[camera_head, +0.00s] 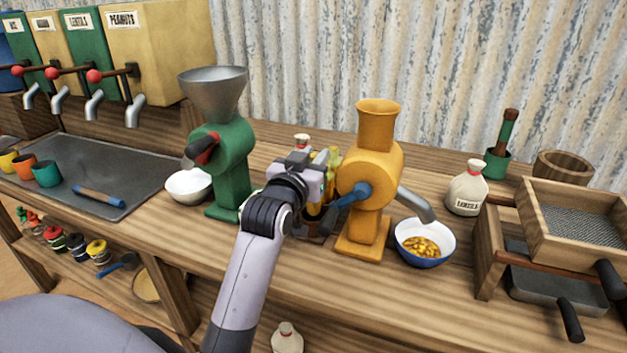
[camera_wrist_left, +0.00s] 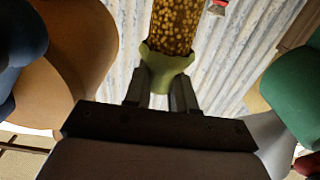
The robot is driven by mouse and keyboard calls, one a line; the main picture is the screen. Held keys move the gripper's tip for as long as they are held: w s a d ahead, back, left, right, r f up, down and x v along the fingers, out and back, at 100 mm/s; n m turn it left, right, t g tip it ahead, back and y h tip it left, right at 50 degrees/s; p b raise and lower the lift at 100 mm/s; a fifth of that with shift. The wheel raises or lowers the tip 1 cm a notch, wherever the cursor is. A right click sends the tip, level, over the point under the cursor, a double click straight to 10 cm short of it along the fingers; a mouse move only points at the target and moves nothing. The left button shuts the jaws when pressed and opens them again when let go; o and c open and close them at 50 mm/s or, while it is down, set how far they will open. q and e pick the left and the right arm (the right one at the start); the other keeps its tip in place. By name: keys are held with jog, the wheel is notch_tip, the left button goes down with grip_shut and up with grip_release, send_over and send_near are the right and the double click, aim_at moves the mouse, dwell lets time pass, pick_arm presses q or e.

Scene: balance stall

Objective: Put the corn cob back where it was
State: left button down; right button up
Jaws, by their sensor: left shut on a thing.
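My left gripper (camera_head: 312,178) is between the green mill (camera_head: 232,170) and the yellow-orange mill (camera_head: 370,170). In the left wrist view its fingers (camera_wrist_left: 160,88) are shut on the green husk end of the corn cob (camera_wrist_left: 175,28), whose speckled yellow-brown kernels point up and away. In the head view the cob is mostly hidden behind the gripper; yellow and green bits (camera_head: 334,157) show beside it. I cannot tell what stands directly beneath the cob. My right gripper is not in view.
A blue-rimmed bowl (camera_head: 408,252) with yellow kernels sits under the yellow-orange mill's spout. A white bowl (camera_head: 187,185) stands left of the green mill. The yellow-orange mill's blue crank (camera_head: 348,193) is close to my gripper. A lentils sack (camera_head: 467,192) and wooden sieve (camera_head: 532,208) are at right.

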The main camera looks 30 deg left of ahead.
pick_arm(q)
notch_tip(320, 180, down, 4)
jog(key=shift+r+b, duration=0.1)
jog(key=shift+b, duration=0.2)
jog(key=shift+f, duration=0.35)
jog(key=c, duration=0.9)
grip_release()
jog(key=shift+c, duration=0.2)
